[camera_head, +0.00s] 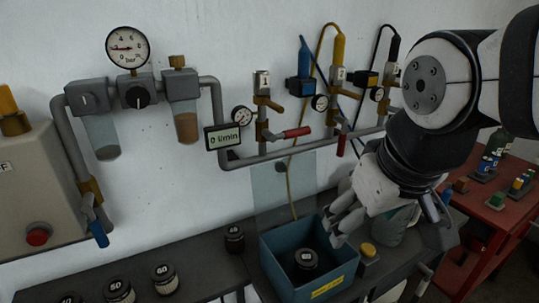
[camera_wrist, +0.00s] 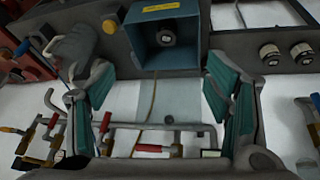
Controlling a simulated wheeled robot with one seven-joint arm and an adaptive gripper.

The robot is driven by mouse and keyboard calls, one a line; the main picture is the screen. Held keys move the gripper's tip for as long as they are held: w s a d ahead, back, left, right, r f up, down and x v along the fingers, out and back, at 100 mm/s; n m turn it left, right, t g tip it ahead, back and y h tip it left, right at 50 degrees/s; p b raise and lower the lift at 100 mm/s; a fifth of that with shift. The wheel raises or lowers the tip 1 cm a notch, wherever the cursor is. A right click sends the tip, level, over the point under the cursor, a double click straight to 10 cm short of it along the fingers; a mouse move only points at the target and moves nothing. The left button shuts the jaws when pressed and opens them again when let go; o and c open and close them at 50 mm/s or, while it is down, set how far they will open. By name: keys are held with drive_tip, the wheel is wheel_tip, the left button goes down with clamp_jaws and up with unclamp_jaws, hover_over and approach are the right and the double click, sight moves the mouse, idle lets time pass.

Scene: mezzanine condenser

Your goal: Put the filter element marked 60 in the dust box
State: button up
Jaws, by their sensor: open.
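The dust box (camera_head: 276,270) is a blue open box with a yellow label, on the dark bench; it also shows in the wrist view (camera_wrist: 195,30). A dark round filter element (camera_head: 306,261) stands upright inside it, and in the wrist view (camera_wrist: 167,38); its pale top mark looks like 60, but is too small to be sure. My gripper (camera_head: 337,232) is above the box's right side, apart from the element. In the wrist view my gripper (camera_wrist: 160,95) has its teal-padded fingers wide apart with nothing between them.
Behind are wall pipes, gauges and red-handled valves (camera_head: 297,132). A yellow-topped button (camera_head: 368,252) is right of the box. A red table (camera_head: 492,215) stands farther right.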

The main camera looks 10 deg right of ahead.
drive_tip(key=s, duration=0.1)
drive_tip(key=s+m, duration=0.1)
drive_tip(key=s+t, duration=0.1)
drive_tip(key=shift+s+a+r+y, duration=0.2)
drive_tip(key=shift+s+r+y, duration=0.1)
drive_tip(key=shift+s+r, duration=0.1)
idle(1.0)
